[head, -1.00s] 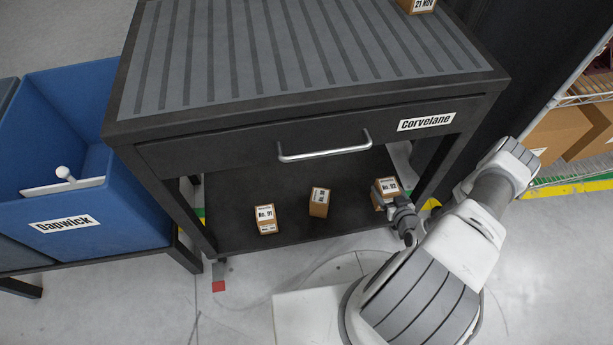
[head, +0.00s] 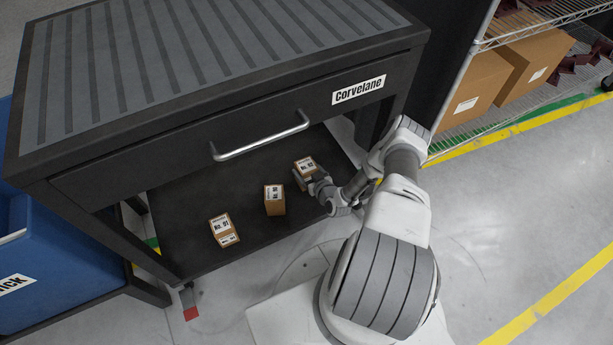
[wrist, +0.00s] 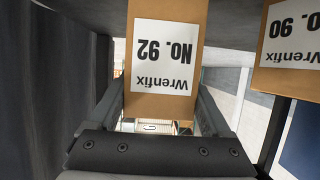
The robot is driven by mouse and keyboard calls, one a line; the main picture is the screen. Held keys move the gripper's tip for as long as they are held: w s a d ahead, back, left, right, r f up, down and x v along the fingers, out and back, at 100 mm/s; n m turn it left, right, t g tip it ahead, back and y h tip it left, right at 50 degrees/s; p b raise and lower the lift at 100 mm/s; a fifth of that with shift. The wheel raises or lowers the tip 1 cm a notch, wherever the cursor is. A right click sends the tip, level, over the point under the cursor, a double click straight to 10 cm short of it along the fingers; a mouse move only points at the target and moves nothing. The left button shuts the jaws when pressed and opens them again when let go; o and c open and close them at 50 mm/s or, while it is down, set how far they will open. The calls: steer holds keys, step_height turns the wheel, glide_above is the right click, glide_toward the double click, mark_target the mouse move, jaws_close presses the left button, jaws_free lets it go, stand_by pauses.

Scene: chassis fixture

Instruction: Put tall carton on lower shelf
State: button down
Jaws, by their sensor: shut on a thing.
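A brown carton labelled No. 92 (head: 306,163) is upright at the right part of the lower shelf (head: 250,165) of the dark Corvelane bench. My gripper (head: 314,184) reaches in from the front right and is shut on this carton. In the wrist view the No. 92 carton (wrist: 165,55) sits between the two fingers, its white Wrenfix label upside down. Its underside is hidden, so I cannot tell whether it touches the shelf.
A No. 90 carton (head: 275,203) stands on the shelf left of mine, and a No. 91 carton (head: 223,228) farther left. The drawer handle (head: 260,138) juts out above. A wire rack (head: 475,110) with boxes is at right. The shelf's left part is bare.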

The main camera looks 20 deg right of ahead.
steer(key=shift+f+b, duration=0.5)
steer(key=shift+f, duration=0.95)
steer(key=shift+f+b, duration=0.25)
steer(key=shift+b, duration=0.05)
jaws_free()
